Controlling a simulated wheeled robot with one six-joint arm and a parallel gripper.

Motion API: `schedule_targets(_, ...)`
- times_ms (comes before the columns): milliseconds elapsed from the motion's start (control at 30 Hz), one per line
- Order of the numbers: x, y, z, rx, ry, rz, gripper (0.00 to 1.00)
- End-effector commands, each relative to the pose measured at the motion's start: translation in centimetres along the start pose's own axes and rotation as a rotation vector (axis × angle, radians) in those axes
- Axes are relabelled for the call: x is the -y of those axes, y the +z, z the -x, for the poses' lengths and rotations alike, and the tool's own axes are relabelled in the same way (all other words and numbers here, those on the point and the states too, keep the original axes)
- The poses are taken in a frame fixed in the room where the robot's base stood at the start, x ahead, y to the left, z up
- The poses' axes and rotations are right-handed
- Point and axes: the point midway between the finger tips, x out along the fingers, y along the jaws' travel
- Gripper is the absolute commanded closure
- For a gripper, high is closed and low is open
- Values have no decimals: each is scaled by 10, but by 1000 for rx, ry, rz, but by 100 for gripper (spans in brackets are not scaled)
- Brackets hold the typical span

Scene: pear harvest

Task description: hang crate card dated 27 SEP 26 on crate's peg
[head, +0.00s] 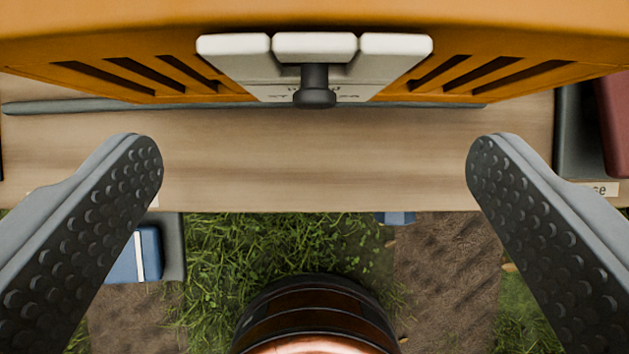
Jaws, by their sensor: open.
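The orange crate (480,25) fills the top of the view, with slatted openings in its front wall. A dark peg (315,92) with a round head sticks out from the middle of that wall. A white card-like plate (395,62) with several raised blocks along its top is against the wall behind the peg. Small dark print shows low on it, foreshortened and partly hidden by the peg; I cannot read a date. My gripper (315,165) is open and empty, its dark studded fingers wide apart, on the near side of the peg.
The crate stands on a wooden board (315,155). A grey bin and a dark red thing (613,110) are at the right. A blue box with a white stripe (135,255) lies low at the left. A brown barrel-like thing (318,305) is at the bottom, above grass and soil.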

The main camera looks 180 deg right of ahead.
Motion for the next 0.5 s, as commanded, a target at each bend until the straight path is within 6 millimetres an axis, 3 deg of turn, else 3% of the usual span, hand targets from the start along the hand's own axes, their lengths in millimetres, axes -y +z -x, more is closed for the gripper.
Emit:
schedule_targets(300, 0, 0, 66, -3, 0, 0, 10)
schedule_targets(500, 0, 0, 99, -2, 0, 0, 10)
